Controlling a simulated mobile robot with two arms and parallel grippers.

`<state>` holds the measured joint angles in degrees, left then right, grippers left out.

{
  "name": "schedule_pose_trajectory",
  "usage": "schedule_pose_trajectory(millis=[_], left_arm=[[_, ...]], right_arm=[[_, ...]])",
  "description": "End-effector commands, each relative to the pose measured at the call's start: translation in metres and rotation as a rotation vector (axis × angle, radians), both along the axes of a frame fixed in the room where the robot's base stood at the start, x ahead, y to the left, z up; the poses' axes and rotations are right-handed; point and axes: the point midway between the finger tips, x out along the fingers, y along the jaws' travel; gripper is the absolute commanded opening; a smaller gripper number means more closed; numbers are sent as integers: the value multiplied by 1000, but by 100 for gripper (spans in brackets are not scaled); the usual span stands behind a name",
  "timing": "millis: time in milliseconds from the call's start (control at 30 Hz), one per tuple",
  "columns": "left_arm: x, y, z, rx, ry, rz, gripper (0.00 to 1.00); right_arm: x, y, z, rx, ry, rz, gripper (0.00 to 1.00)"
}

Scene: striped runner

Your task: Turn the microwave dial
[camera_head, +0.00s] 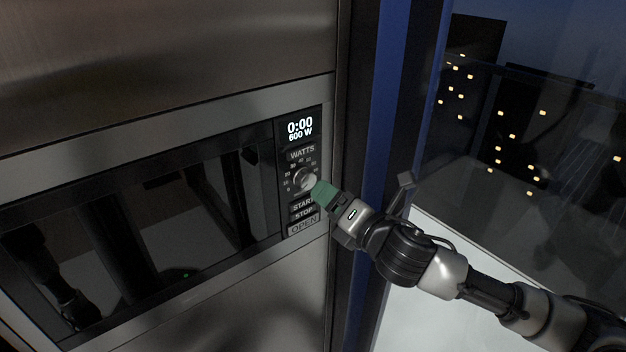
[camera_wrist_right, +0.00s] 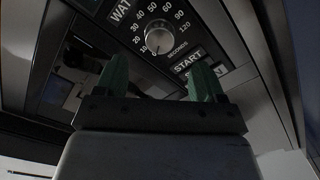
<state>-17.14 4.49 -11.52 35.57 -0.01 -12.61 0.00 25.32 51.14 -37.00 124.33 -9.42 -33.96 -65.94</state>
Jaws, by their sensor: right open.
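The microwave (camera_head: 150,205) is built into a steel front, with a dark glass door and a control panel at its right side. Its round silver dial (camera_head: 304,179) sits below the WATTS button, and the display above reads 0:00 and 600 W. The dial (camera_wrist_right: 159,38) also shows in the right wrist view, ringed by numbers, ahead of the fingers. My right gripper (camera_head: 321,192) has green fingers and is just right of and below the dial. In the wrist view the right gripper (camera_wrist_right: 160,80) is open, with nothing between its fingers. My left gripper is not in view.
START, STOP and OPEN buttons (camera_head: 303,217) lie right below the dial, close to the right fingers. A blue and dark window frame (camera_head: 385,110) stands right of the microwave. A window with city lights (camera_head: 520,130) lies beyond it.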

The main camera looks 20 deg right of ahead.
Motion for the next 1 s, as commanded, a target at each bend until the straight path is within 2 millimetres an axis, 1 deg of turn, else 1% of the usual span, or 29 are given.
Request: schedule_pose_trajectory(millis=[33, 100, 300, 467, 733, 767, 1000], left_arm=[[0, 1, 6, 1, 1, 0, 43], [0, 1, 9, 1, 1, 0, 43], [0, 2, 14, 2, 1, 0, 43], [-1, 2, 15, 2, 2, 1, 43], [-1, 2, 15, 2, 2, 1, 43], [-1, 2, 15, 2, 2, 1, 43], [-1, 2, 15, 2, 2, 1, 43]], right_arm=[[11, 5, 4, 5, -1, 2, 70], [23, 9, 3, 3, 0, 0, 70], [50, 19, 1, 3, 1, 0, 70], [59, 22, 1, 3, 1, 1, 70], [60, 23, 0, 2, 1, 2, 70], [60, 23, 0, 2, 1, 2, 66], [60, 22, 0, 2, 1, 1, 30]])
